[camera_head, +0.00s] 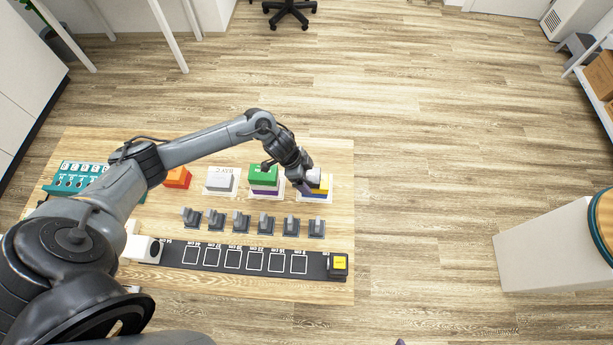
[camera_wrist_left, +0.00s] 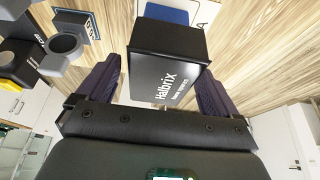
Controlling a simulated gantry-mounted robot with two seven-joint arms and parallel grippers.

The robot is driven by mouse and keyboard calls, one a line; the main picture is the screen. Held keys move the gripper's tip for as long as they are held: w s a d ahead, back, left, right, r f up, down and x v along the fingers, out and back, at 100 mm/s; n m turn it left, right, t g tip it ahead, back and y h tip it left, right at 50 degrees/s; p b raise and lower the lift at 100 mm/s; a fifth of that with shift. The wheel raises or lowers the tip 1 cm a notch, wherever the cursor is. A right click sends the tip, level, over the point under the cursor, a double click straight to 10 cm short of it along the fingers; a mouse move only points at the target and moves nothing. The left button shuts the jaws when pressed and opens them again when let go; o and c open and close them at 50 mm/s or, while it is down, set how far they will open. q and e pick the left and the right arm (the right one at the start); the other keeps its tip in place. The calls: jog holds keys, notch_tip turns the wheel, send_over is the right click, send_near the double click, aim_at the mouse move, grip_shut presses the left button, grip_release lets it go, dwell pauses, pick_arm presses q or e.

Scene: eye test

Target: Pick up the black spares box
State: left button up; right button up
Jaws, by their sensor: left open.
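The black spares box (camera_wrist_left: 168,62) shows in the left wrist view, with white "Halbrix" lettering on the side toward the camera. It stands between the two dark fingers of my left gripper (camera_wrist_left: 158,80), with a gap at each side. A blue piece (camera_wrist_left: 168,14) shows just beyond its upper edge. In the head view my left gripper (camera_head: 306,184) is at the rightmost stack on the table, which shows yellow and blue parts (camera_head: 319,187). The arm and gripper partly cover that stack, and I cannot make out the black box there. My right gripper is not clearly seen.
The wooden table (camera_head: 210,285) holds green (camera_head: 263,173), grey (camera_head: 220,180) and orange (camera_head: 178,177) blocks left of the gripper. Several grey holders (camera_head: 241,222) stand in front. A dark marked strip (camera_head: 250,260) ends at a yellow-topped block (camera_head: 340,263).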

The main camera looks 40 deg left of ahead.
dwell(0.4)
pick_arm(q)
jog(key=c, duration=1.1)
